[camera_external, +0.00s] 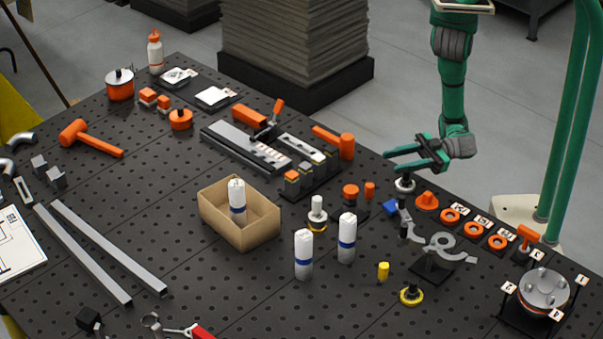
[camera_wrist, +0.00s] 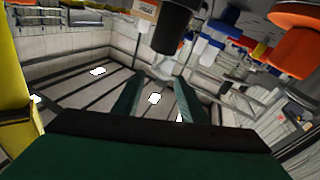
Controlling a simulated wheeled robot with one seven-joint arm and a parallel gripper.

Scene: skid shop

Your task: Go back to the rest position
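My gripper (camera_external: 394,161) hangs over the right part of the black perforated table (camera_external: 150,215), with its green fingers pointing left. The fingers are apart and nothing shows between them. In the wrist view the two green fingers (camera_wrist: 157,98) are also apart and empty. My green arm comes down from the top of the external view, bent at the wrist. A small dark and white round piece (camera_external: 404,184) stands just below the gripper; I cannot tell how far.
A cardboard box (camera_external: 262,228) holds a white bottle with a blue band (camera_external: 237,200). Two similar bottles (camera_external: 303,255) (camera_external: 347,238) stand beside it. Orange rings (camera_external: 474,230) and a round flanged part (camera_external: 543,290) are at the right. A mallet (camera_external: 90,138) lies far left.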

